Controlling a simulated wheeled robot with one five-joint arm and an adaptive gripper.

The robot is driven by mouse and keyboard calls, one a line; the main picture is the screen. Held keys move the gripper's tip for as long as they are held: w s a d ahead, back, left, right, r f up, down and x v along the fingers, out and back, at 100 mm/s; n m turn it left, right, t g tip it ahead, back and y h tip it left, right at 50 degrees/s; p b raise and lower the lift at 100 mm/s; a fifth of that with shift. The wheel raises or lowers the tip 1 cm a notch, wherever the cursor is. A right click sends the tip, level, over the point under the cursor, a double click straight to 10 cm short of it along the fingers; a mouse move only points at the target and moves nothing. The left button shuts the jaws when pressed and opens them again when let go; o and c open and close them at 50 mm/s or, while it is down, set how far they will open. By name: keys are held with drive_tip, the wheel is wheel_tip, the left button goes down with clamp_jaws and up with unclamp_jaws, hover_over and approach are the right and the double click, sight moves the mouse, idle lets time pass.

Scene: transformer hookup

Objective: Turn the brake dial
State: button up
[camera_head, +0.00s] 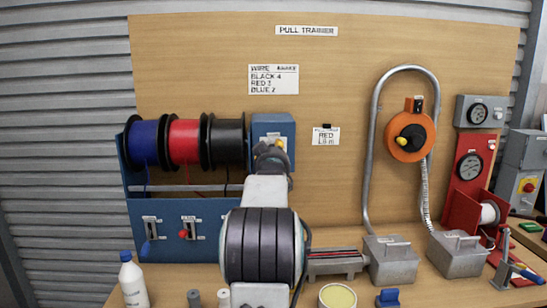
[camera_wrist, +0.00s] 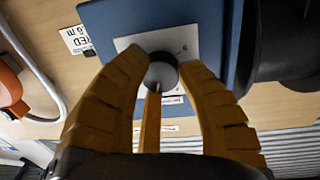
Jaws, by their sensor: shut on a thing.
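The brake dial is a round grey and black knob (camera_wrist: 162,72) on a white scale plate (camera_wrist: 185,38) fixed to a blue panel (camera_wrist: 222,30). In the wrist view the yellow fingers of my gripper (camera_wrist: 160,80) close around the knob from both sides, with a third finger below. Most of the scale is covered, so the setting cannot be read. In the head view the blue panel (camera_head: 259,128) stands right of the spools, and my gripper (camera_head: 276,146) reaches its face. My wrist hides the dial there.
Blue, red and black wire spools (camera_head: 185,141) sit left of the panel. A chart (camera_head: 273,79) lists black 4, red 3, blue 2. A card (camera_head: 326,136) reads RED. An orange reel (camera_head: 411,135) hangs right. A white bottle (camera_head: 133,280) stands front left.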

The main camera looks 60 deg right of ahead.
drive_tip(key=shift+r+n+b, duration=0.1)
drive_tip(key=shift+n+b, duration=0.25)
drive_tip(key=shift+n, duration=0.05)
drive_tip(key=o, duration=1.2)
drive_tip(key=shift+a, duration=0.1)
drive_tip(key=shift+v, duration=5.85)
drive_tip(key=shift+f, duration=0.2)
